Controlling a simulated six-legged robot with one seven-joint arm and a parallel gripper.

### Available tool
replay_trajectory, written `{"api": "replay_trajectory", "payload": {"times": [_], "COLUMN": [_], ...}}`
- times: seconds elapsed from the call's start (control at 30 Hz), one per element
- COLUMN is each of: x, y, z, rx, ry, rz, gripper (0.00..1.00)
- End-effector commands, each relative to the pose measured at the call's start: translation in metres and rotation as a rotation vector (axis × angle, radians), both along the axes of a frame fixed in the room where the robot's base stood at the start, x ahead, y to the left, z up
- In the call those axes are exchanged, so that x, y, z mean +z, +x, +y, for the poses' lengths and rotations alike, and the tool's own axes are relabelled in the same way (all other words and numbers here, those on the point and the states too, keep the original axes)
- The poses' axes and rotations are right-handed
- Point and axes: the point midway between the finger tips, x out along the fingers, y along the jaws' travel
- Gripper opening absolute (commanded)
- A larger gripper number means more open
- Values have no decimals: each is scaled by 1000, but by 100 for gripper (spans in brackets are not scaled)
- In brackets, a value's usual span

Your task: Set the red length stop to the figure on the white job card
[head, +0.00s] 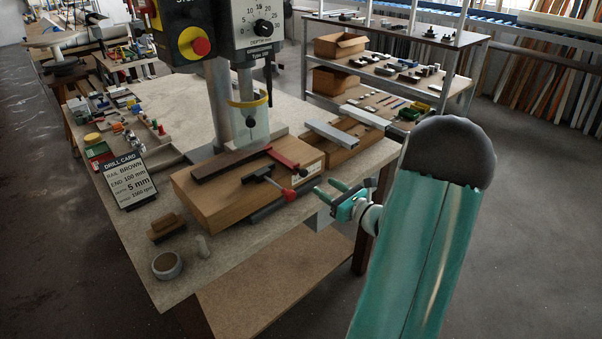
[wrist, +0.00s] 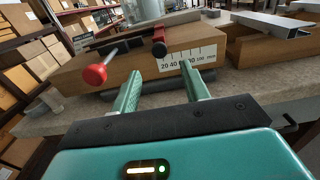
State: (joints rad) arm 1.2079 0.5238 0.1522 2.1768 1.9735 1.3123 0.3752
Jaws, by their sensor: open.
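The red length stop (head: 285,160) lies across the wooden fence block (head: 235,205), at the right end of a dark brown rail (head: 230,163). In the wrist view the stop (wrist: 158,32) has a black knob at its near end, close to the left end of a millimetre scale (wrist: 188,60); its exact reading is unclear. The card (head: 127,180) is dark with white letters: rail BROWN, end 100 mm, depth 5 mm. My gripper (head: 326,187) is open and empty, in front of the block and apart from the stop; its fingers also show in the wrist view (wrist: 162,87).
A clamp with a red ball handle (head: 288,195) stands left of the stop and near my fingers. The drill press (head: 220,100) rises behind. A tape roll (head: 167,265) and brush (head: 166,228) lie front left. Pale rails (head: 332,134) lie right on a wooden support.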

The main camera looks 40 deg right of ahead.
Motion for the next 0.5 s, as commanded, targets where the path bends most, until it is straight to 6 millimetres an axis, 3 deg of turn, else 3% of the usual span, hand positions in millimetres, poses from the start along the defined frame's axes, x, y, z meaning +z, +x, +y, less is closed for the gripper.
{"api": "replay_trajectory", "payload": {"times": [0.3,0.5], "x": [0,0], "y": [66,96], "z": [4,6], "rx": [4,4], "ry": [-1,-1], "rz": [-1,0], "gripper": [46,46]}}
